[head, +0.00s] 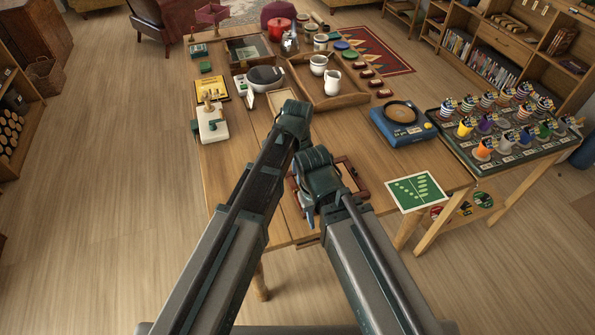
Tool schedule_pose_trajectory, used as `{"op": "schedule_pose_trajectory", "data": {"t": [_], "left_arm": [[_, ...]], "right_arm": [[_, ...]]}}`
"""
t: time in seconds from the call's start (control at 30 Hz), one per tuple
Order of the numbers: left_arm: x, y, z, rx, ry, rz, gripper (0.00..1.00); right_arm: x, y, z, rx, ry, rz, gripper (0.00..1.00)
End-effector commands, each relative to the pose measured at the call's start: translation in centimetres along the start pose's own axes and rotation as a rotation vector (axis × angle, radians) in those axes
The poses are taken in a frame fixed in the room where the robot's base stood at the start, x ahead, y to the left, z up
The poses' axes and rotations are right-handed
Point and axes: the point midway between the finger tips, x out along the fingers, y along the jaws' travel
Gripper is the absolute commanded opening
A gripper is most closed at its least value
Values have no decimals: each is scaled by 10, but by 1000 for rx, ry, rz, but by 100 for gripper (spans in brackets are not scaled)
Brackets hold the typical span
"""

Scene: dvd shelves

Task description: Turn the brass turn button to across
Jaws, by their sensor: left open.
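I cannot make out the brass turn button for certain in the head view. A small brass-coloured piece (210,105) shows on a pale block (212,127) at the table's left side, too small to tell what it is. My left gripper (293,118) is over the middle of the table; it is open, its fingertips mostly hidden behind the wrist. My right gripper (318,172) is lower and nearer, over a reddish-brown framed board (357,184). The arm hides much of that board and the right fingers.
A wooden tray (345,100) with white jugs and a black round device (265,78) stand behind my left gripper. A green card (416,191) lies near the front edge.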

Motion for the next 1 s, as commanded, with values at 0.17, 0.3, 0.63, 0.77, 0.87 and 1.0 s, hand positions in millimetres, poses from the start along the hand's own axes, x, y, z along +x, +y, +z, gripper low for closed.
{"op": "schedule_pose_trajectory", "data": {"t": [0.17, 0.3, 0.63, 0.77, 0.87, 1.0], "left_arm": [[-36, 0, 0, 0, 0, 0, 41], [-55, 0, 0, 0, 0, 0, 41], [-67, 0, 0, 0, 0, 0, 41], [-66, 0, 0, 0, 0, 0, 41], [-66, 0, 0, 0, 0, 0, 41], [-66, 0, 0, 0, 0, 0, 41]], "right_arm": [[-35, 3, 2, 0, 0, 0, 37], [-54, 5, 3, 0, 0, 0, 37], [-66, 6, 4, 0, 0, 0, 37], [-66, 6, 4, 0, 0, 0, 37], [-66, 6, 4, 0, 0, 0, 37], [-66, 6, 4, 0, 0, 0, 37]]}}
